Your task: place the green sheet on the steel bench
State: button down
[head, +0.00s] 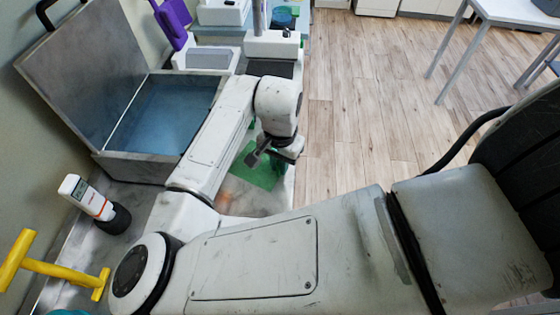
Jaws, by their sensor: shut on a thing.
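The green sheet (262,178) is at the middle of the head view, spread flat over or just above the steel bench (232,197). I cannot tell whether its underside touches the bench. My gripper (268,157) points down at the sheet's upper part and is shut on it. The jaws and wrist hide some of the sheet, and my arm hides much of the bench to the left and in front.
An open grey box (150,170) with a blue inside stands left. White devices (270,45) stand behind. Wooden floor (375,110) lies right, with a white table (515,12).

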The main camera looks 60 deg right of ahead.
jog(key=c, duration=1.1)
grip_release()
jog(key=shift+c, duration=0.2)
notch_tip(320, 180, up, 13)
